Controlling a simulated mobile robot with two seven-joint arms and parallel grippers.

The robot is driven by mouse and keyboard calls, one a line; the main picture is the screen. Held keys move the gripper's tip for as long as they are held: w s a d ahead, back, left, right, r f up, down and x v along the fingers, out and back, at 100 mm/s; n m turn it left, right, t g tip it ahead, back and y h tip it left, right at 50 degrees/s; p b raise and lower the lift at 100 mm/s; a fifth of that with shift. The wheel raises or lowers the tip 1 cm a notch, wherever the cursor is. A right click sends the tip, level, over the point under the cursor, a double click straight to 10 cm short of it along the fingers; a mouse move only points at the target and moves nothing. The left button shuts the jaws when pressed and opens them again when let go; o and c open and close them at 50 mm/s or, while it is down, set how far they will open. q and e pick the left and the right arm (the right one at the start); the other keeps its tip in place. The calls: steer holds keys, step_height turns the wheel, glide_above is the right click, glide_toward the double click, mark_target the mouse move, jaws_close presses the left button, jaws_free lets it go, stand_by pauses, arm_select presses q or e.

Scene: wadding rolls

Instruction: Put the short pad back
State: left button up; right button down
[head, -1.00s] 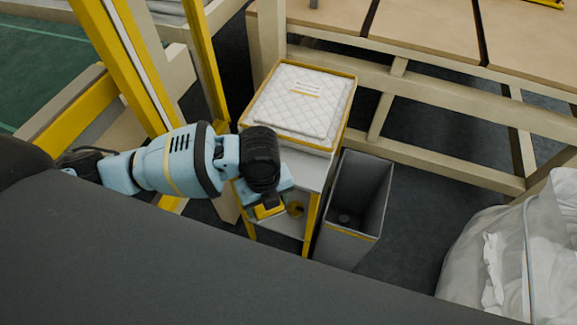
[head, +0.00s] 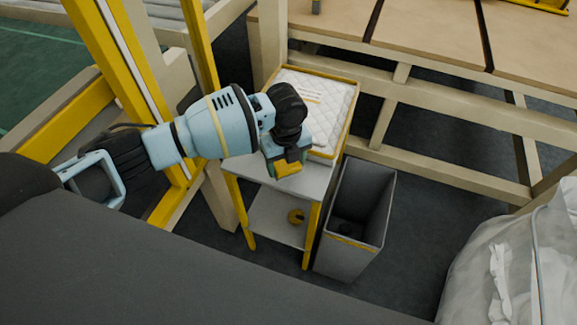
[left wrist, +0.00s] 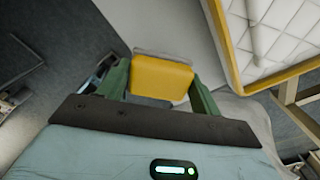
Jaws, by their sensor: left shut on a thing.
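My left gripper (head: 283,166) is shut on a yellow block (left wrist: 161,77) with a grey edge. In the left wrist view the block sits between the two green fingers. It also shows in the head view (head: 287,169), over the front part of a small grey stand's top (head: 310,183). White quilted pads (head: 330,93) lie in a yellow-rimmed tray (head: 347,117) at the back of the stand, with small printed lines on top. My arm and gripper hide the tray's left front part. I cannot tell which pad is the short one. My right gripper is not in view.
A grey open bin (head: 355,210) stands right of the stand. A yellow round thing (head: 296,216) lies on the lower shelf. Yellow posts (head: 204,60) stand at the left and a wooden bench (head: 425,40) behind. A clear bag of white material (head: 510,265) is at the right.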

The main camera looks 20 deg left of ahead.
mark_target(288, 167)
arm_select(q)
steer(key=shift+w, duration=0.6)
steer(key=shift+f, duration=1.75)
steer(key=shift+f, duration=0.15)
steer(key=o, duration=1)
steer(key=shift+w, duration=0.1)
step_height(288, 167, up, 12)
steer(key=shift+r+p, duration=0.15)
steer(key=shift+p, duration=0.35)
